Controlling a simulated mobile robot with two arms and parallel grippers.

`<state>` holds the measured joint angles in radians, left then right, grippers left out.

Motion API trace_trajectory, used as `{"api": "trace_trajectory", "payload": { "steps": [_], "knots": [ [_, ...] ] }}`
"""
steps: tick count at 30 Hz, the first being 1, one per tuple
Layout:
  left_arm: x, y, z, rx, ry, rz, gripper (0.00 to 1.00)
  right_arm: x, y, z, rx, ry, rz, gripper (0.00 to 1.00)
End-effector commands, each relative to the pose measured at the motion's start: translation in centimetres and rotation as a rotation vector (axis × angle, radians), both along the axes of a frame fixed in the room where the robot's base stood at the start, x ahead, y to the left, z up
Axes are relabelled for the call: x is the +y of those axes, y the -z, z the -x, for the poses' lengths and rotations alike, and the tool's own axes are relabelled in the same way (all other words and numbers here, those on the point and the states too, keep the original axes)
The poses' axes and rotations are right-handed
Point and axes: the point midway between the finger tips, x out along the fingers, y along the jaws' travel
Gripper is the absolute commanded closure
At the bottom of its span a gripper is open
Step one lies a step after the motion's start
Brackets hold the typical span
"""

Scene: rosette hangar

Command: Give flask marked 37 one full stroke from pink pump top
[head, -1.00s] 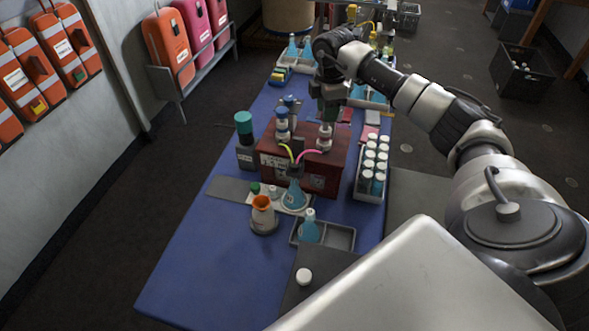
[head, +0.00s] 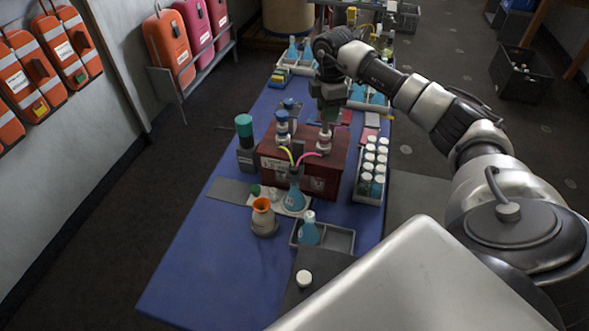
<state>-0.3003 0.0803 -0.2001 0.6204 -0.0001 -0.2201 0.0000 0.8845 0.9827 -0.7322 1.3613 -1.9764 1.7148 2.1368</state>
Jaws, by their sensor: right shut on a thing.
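A dark red pump box (head: 270,169) stands on the blue table mat. A pump with a white collar (head: 324,143) rises from its right side, and a pink tube (head: 307,155) runs from there to a flask of blue liquid (head: 295,199). The flask stands on a pale plate in front of the box; its marking is too small to read surely. A yellow-green tube (head: 286,153) also leads to it. My right gripper (head: 327,124) points down, shut on the top of this pump, and hides most of it. My left gripper is not in view.
A second pump with a blue top (head: 282,124) stands on the box's left side. A teal-capped bottle (head: 244,140), an orange-rimmed vessel (head: 263,217), a grey tray (head: 340,238) with a small flask and a rack of white-capped vials (head: 359,190) surround it. The mat's front left is clear.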

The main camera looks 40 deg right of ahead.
Motion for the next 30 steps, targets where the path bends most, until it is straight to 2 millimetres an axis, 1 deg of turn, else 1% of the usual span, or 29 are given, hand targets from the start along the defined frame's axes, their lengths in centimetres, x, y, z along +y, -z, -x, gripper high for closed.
{"api": "trace_trajectory", "payload": {
  "steps": [30],
  "knots": [
    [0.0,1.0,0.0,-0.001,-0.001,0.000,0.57,0.0,2.3,0.0,0.002,0.000,0.000,0.80]
  ]
}}
